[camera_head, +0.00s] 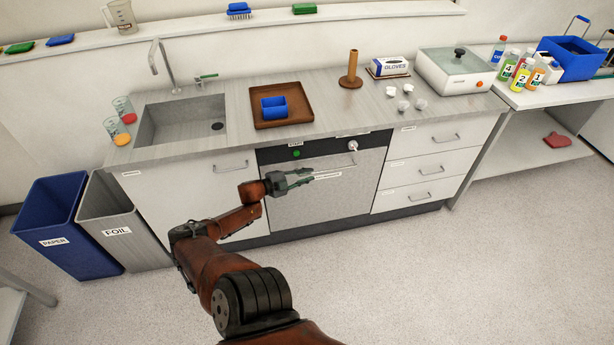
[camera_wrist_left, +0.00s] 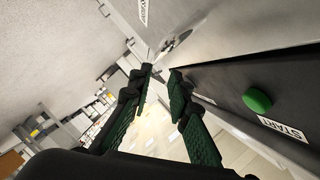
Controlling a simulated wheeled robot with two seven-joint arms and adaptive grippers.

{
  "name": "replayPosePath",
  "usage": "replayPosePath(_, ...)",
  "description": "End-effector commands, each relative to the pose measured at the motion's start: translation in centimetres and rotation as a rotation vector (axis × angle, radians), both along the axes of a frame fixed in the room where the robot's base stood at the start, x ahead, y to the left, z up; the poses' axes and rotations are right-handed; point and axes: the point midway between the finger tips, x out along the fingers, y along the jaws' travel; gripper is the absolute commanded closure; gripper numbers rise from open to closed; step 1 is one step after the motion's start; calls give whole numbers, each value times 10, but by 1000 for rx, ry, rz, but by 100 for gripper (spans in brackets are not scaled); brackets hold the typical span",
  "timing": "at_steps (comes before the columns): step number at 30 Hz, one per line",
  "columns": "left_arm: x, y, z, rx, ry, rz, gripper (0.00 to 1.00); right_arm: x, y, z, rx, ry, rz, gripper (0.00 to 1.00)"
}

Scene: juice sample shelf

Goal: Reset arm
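My left arm reaches in from the bottom of the head view. My left gripper (camera_head: 312,178) is in front of the closed front of the built-in appliance (camera_head: 325,188), below its control strip. In the left wrist view, the two green-padded fingers of my left gripper (camera_wrist_left: 161,73) stand apart with nothing between them. The green button (camera_wrist_left: 257,100) beside the START label is right of the fingers there. The button also shows on the dark strip (camera_head: 297,153) in the head view. My right gripper is not in view.
A sink (camera_head: 180,122), a brown tray (camera_head: 260,122) with blue items and a white lidded box (camera_head: 452,75) are on the counter (camera_head: 330,115). Blue (camera_head: 45,215) and grey (camera_head: 115,215) bins stand at left. The floor (camera_head: 450,270) at right front is clear.

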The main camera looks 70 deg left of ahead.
Motion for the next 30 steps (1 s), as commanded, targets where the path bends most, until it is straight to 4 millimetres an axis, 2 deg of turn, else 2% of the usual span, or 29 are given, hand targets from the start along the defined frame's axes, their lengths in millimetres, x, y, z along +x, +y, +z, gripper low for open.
replayPosePath(16,0,-1,-1,-2,1,1,83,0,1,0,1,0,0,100)
replayPosePath(20,3,-13,-18,-32,25,19,83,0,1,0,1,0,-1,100)
replayPosePath(23,9,-39,-49,-91,77,56,83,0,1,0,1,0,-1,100)
replayPosePath(25,13,-69,-78,-150,133,94,83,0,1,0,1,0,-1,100)
replayPosePath(27,16,-107,-108,-217,201,139,83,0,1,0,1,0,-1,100)
replayPosePath(29,16,-141,-129,-272,259,177,83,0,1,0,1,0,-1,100)
replayPosePath(30,16,-164,-140,-309,297,202,83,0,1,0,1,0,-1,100)
